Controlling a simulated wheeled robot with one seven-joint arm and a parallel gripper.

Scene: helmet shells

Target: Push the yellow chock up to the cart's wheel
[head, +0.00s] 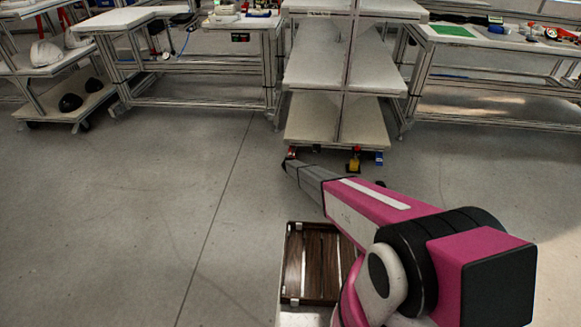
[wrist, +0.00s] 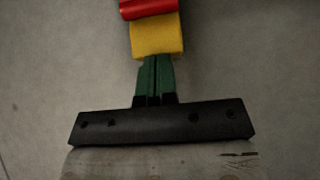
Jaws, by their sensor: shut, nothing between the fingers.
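In the wrist view the yellow chock (wrist: 157,37) lies on the grey floor, straight ahead of my gripper (wrist: 155,60). My green fingers are shut together and empty, their tips at the chock's near face with no clear gap. A red rounded piece (wrist: 149,8) is at the chock's far side, cut by the top edge. No gap shows between them, but I cannot tell if they touch. In the head view my gripper (head: 287,164) is low at the front left corner of the shelf cart (head: 338,128), by a red piece (head: 291,152). The chock is not clearly visible there.
A yellow piece (head: 354,163) and a blue piece (head: 379,158) are under the cart's front right. A brown slatted crate (head: 286,265) is by my arm. Workbenches (head: 150,100) stand left and right at the back. The floor at left is clear.

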